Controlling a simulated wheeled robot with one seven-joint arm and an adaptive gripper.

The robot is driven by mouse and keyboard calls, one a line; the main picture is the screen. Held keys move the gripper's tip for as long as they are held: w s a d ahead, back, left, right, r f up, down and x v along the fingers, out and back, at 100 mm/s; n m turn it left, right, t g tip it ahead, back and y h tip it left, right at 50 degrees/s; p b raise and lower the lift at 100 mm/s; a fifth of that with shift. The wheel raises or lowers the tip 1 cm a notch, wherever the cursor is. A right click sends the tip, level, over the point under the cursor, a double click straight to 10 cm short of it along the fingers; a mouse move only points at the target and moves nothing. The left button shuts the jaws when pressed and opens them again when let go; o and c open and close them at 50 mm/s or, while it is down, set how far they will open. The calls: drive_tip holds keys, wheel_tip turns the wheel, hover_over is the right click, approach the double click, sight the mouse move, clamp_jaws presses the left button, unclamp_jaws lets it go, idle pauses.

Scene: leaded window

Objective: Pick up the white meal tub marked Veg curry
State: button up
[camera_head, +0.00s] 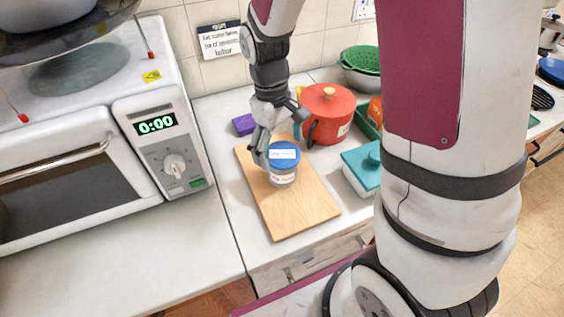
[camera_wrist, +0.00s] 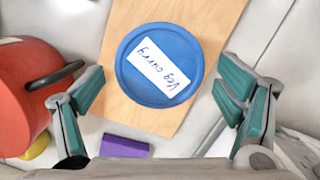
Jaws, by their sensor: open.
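The meal tub (camera_head: 283,173) stands upright on the wooden board in the head view. It has a whitish body with a label and a blue lid. In the wrist view its blue lid (camera_wrist: 160,65) carries a white label with handwriting that reads "Veg curry". My gripper (camera_head: 266,150) is above and beside the tub at its upper left in the head view. In the wrist view my gripper (camera_wrist: 158,98) is open, with one finger on each side of the lid and gaps between. It holds nothing. The tub's body is hidden under the lid there.
The wooden board (camera_head: 300,213) lies on the counter. A red pot (camera_head: 327,110) stands close behind, with a purple block (camera_head: 243,124) to the left. A teal-lidded container (camera_head: 360,165) is to the right. A microwave (camera_head: 85,140) fills the left. Bare counter lies in front.

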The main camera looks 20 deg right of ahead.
drive_tip(key=shift+s+d+f+p, duration=0.1)
drive_tip(key=shift+s+f+p, duration=0.15)
drive_tip(key=shift+f, duration=1.15)
drive_tip(key=shift+s+d+f+p, duration=0.15)
drive_tip(key=shift+s+f, duration=0.1)
drive_tip(key=shift+f, duration=1.1)
drive_tip(key=c, duration=1.6)
